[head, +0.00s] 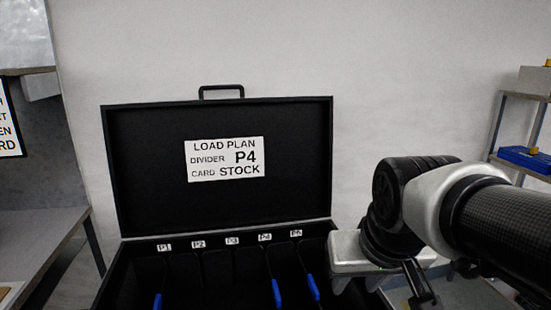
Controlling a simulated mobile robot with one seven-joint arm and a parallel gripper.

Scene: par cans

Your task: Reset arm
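My arm comes in from the right edge in the head view and bends down at its wrist.
The case lid carries a load plan label (225,159) reading divider P4, card stock. Slot labels P1 to P5 line its back edge, with 3 blue tabs (277,293) below. A grey bench (40,230) stands left, a shelf (520,95) right.

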